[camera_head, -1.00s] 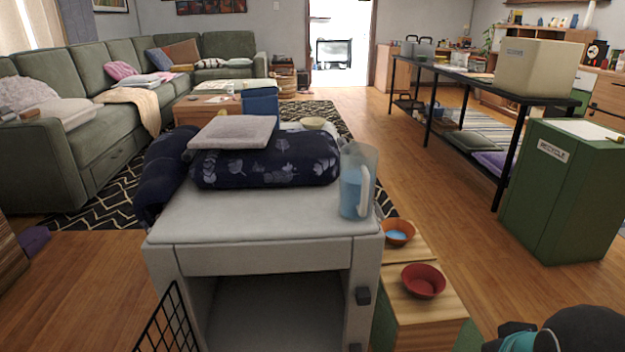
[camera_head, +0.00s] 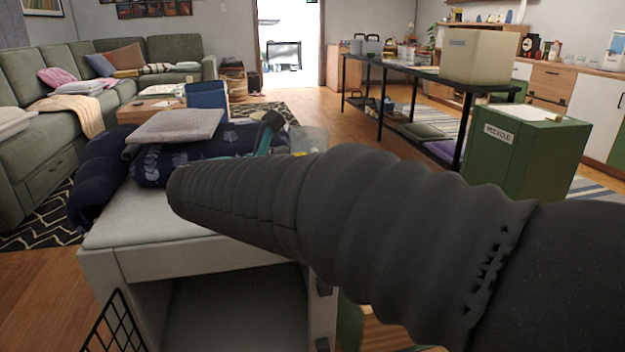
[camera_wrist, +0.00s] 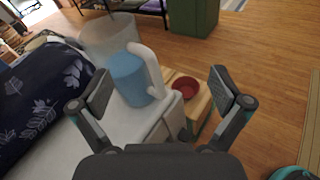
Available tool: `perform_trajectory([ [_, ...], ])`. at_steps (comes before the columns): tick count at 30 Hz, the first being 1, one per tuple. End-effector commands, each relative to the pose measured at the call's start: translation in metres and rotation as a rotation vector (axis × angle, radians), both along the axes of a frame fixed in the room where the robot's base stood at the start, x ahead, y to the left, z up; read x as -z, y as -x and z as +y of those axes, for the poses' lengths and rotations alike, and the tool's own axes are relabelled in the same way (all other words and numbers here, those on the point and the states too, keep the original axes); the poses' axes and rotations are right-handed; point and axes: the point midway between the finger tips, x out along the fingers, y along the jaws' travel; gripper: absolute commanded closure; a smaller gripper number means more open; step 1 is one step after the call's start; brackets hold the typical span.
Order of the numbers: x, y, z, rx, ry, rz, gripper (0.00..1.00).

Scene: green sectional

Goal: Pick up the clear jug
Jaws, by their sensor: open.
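The clear jug (camera_wrist: 128,78) stands on the front right part of the grey cabinet top in the wrist view, with blue contents and a pale handle facing my gripper. In the head view my arm hides most of the jug; a pale bit that may be its rim (camera_head: 312,138) shows above the arm. My gripper (camera_wrist: 160,88) is open in the wrist view, with the jug just beyond and a little left of the space between its fingers. Nothing is held.
A dark blue patterned cushion (camera_wrist: 45,100) lies left of the jug, on the grey cabinet (camera_head: 130,228). A red bowl (camera_wrist: 186,87) sits on a lower wooden surface to the right.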

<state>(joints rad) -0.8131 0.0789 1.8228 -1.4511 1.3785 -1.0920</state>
Motion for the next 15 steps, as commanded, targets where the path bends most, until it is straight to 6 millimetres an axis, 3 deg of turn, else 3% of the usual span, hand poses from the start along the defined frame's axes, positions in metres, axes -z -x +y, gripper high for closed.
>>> perform_trajectory([
  [1, -0.001, -0.003, 0.024, -0.038, 0.071, -0.012, 0.00],
  [3, -0.008, -0.005, 0.046, -0.072, 0.148, -0.030, 0.00],
  [6, -0.014, -0.006, 0.064, -0.098, 0.216, -0.047, 0.00],
  [10, -0.017, -0.016, 0.066, -0.105, 0.242, -0.055, 0.00],
  [15, -0.016, -0.042, 0.049, -0.101, 0.242, -0.054, 0.00],
])
